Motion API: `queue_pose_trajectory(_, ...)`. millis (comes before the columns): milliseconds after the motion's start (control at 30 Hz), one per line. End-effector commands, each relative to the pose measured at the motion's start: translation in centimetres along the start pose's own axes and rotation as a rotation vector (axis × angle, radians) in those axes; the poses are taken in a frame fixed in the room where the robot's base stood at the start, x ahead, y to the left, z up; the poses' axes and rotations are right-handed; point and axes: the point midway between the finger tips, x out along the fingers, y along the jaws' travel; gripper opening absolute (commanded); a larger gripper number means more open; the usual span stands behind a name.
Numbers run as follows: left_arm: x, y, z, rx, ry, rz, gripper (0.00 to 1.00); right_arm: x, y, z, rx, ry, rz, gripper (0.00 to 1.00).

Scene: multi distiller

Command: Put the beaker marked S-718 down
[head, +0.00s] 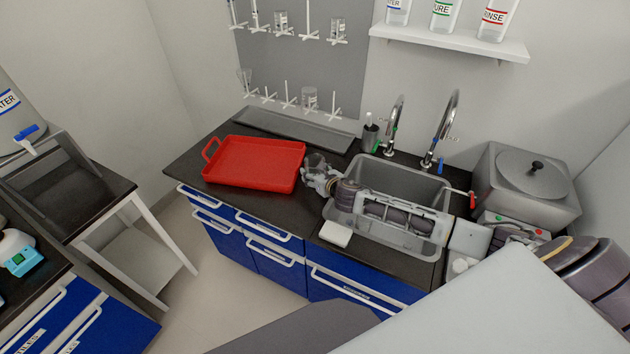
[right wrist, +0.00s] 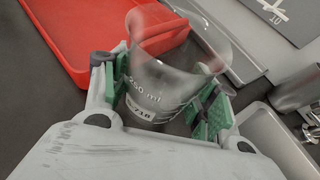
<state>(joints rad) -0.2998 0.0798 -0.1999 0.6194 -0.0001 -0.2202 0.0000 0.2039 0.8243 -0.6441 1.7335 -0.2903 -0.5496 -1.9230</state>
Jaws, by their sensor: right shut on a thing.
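The clear glass beaker (right wrist: 165,85) is between the green-padded fingers of my right gripper (right wrist: 165,98) in the right wrist view. Its print reads 250 ml, and a white label below shows a partly readable number ending in 718. In the head view, my right gripper (head: 320,178) is shut on the beaker over the dark counter (head: 285,205), between the red tray and the sink. The beaker is small and partly hidden by the fingers there. I cannot tell whether its base touches the counter. My left gripper is not in view.
A red tray (head: 250,162) lies just left of the gripper. The sink (head: 400,182) with two taps is under my right forearm. A grey drip tray (head: 290,130) lies behind, below a peg board (head: 300,60) with glassware. A white block (head: 336,233) sits near the front edge.

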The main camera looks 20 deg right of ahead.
Motion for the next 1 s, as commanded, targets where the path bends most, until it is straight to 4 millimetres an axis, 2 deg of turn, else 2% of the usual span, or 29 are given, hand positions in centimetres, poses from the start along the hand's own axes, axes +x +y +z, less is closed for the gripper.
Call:
queue_pose_trajectory(400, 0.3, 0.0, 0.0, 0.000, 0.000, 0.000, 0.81, 1.2, 0.0, -3.1, 0.002, 0.001, 0.000, 0.31)
queue_pose_trajectory(967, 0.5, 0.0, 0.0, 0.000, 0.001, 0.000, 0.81, 1.5, 0.0, -3.7, 0.000, 0.001, 0.000, 0.31)
queue_pose_trajectory(1000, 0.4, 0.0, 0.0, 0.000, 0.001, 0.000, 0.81, 1.5, 0.0, -3.7, 0.000, 0.001, 0.000, 0.64)
